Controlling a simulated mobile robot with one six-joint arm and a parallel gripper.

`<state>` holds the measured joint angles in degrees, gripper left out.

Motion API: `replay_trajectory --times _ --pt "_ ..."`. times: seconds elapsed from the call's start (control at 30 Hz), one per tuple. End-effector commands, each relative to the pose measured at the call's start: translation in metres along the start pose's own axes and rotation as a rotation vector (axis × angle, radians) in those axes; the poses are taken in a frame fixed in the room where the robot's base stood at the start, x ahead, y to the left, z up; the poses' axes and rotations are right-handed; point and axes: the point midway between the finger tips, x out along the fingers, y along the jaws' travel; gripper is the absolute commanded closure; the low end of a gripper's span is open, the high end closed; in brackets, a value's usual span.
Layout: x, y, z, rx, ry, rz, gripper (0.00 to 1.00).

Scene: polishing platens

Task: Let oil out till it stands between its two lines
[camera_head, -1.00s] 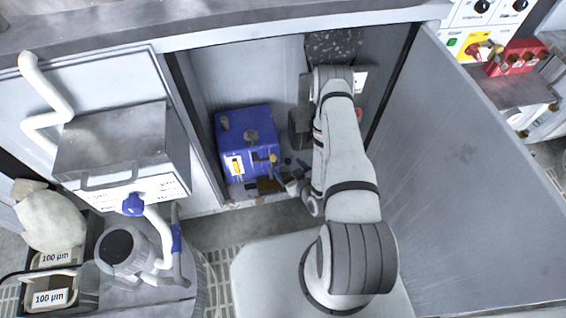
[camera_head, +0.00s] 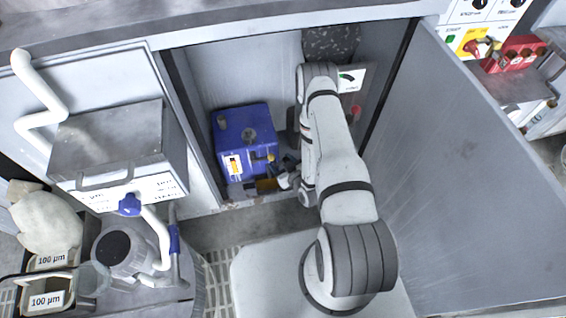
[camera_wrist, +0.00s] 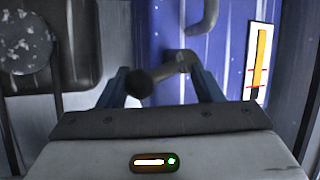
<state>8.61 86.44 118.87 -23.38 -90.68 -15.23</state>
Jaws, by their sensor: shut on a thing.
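The blue oil tank (camera_head: 243,128) stands in the open cabinet; its blue wall also fills the middle of the wrist view (camera_wrist: 225,75). Its sight gauge (camera_wrist: 260,62) is a white strip with an amber column and two red lines low on it. The amber reaches well above the upper line. My gripper (camera_wrist: 160,72) is at the tank's lower front, shut on a dark grey valve handle (camera_wrist: 152,80) with a round end. In the head view my gripper (camera_head: 284,179) is small and partly hidden. Any oil stream is not visible.
The open cabinet door (camera_head: 460,170) closes off the right side. A dark grey unit (camera_wrist: 40,50) stands left in the wrist view. A grey box (camera_head: 120,145) stands outside, left of the cabinet.

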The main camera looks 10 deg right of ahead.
Motion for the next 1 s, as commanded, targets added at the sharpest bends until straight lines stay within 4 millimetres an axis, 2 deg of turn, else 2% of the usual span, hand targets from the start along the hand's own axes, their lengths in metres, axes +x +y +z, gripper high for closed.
replay_trajectory --times 0.17,0.33,0.63,1.0 --pt "0.0 0.001 0.0 0.0 0.0 0.004 0.63" --pt "0.001 0.004 0.006 0.062 0.021 -0.015 0.63" --pt "0.005 0.007 0.017 0.344 0.124 -0.123 0.64" --pt "0.004 0.007 0.016 0.389 0.138 -0.141 0.64"
